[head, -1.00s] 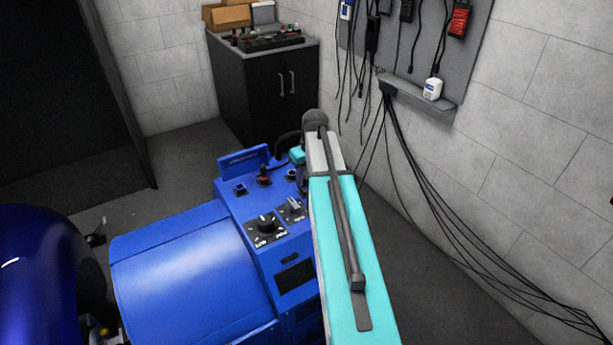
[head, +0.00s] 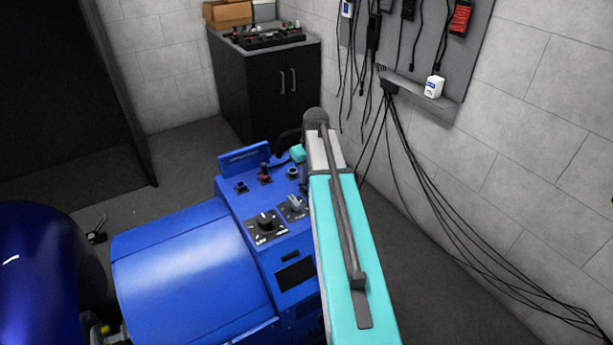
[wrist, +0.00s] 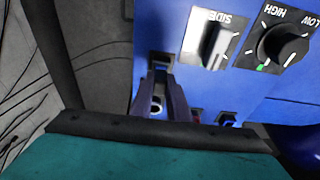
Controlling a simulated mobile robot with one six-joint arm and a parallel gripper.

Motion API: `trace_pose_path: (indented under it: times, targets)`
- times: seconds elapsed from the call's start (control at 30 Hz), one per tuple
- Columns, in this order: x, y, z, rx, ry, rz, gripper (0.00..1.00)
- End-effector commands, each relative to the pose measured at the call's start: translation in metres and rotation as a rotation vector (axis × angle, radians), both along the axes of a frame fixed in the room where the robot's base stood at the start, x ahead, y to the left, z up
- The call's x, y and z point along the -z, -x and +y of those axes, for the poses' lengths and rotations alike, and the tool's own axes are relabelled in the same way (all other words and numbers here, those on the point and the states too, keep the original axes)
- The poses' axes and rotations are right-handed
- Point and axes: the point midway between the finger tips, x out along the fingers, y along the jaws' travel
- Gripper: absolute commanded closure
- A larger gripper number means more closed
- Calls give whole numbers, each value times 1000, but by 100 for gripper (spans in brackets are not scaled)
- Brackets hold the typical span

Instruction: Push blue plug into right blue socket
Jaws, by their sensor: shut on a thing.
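The blue console has a row of inputs: a left blue socket (head: 241,187), a red plug or lever (head: 264,173) in the middle, and the right blue socket (head: 293,172) beside my arm. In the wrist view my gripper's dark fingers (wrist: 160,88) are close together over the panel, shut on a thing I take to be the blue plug. A small pale-ringed piece (wrist: 157,104) shows between the fingers; I cannot tell if it is plug or socket. In the head view my arm hides most of the gripper. Whether plug and socket touch cannot be seen.
Two rotary knobs (head: 265,223) sit on the console nearer the camera, and a raised blue plate (head: 244,157) stands at its back edge. A black cabinet (head: 268,90) stands behind. Cables (head: 455,230) hang along the right wall. Grey floor lies between console and wall.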

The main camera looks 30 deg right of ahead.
Motion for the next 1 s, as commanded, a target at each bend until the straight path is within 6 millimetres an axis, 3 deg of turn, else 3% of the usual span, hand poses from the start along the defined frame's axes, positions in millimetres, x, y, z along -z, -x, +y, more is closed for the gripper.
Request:
trace_pose_path:
  times: [1.0]
  targets:
    - [-28, 0, -1, 1, 0, 0, 100]
